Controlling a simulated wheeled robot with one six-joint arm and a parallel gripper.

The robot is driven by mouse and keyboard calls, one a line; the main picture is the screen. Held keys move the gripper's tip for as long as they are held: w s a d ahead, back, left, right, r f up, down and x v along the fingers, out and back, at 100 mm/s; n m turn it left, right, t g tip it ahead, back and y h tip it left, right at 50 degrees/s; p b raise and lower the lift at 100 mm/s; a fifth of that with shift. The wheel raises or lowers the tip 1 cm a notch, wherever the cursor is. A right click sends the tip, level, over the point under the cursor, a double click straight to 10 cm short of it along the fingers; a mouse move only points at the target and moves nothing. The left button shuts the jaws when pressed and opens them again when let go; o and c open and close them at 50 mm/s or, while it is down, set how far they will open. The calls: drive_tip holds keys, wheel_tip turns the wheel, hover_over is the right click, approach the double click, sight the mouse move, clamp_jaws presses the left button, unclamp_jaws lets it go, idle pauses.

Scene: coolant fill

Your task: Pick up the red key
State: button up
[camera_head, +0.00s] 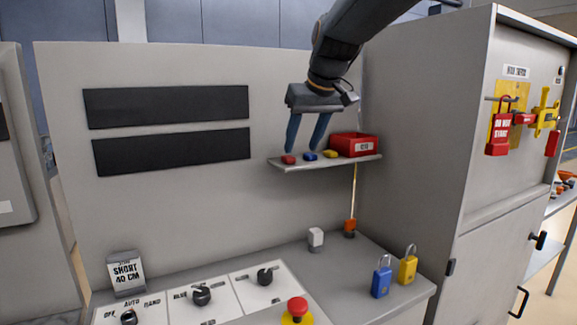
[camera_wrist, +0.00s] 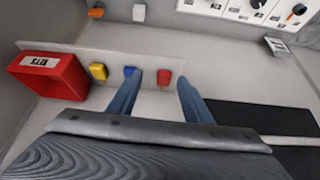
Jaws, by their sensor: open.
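The red key (camera_head: 289,160) lies at the left end of a small wall shelf (camera_head: 300,168), beside a blue key (camera_head: 310,156) and a yellow key (camera_head: 330,154). My gripper (camera_head: 306,148) is open and points down over the shelf's left part. In the wrist view the red key (camera_wrist: 165,77) shows between the two blue fingertips of my gripper (camera_wrist: 160,78), nearer the right finger. The blue key (camera_wrist: 130,72) is just beyond the left fingertip, on the outside. I cannot tell whether a finger touches either key.
A red bin (camera_head: 354,144) stands at the shelf's right end. On the counter below are a blue padlock (camera_head: 382,278), a yellow padlock (camera_head: 407,267), a red emergency button (camera_head: 297,307) and rotary switches. A grey cabinet (camera_head: 470,150) rises on the right.

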sight(289, 156)
drive_tip(key=shift+w+a+r, duration=0.3)
drive_tip(key=shift+r, duration=0.35)
drive_tip(key=shift+w+a+r, duration=0.25)
drive_tip(key=shift+r, duration=0.35)
drive_tip(key=shift+w+a+f, duration=0.1)
drive_tip(key=shift+w, duration=0.05)
drive_tip(key=shift+a+p+x, duration=0.15)
drive_tip(key=shift+p+x, duration=0.5)
drive_tip(key=shift+x, duration=1.1)
drive_tip(key=shift+a+p+x, duration=0.1)
drive_tip(key=shift+p+x, duration=0.5)
drive_tip(key=shift+x, duration=1.2)
drive_tip(key=c, duration=1.1)
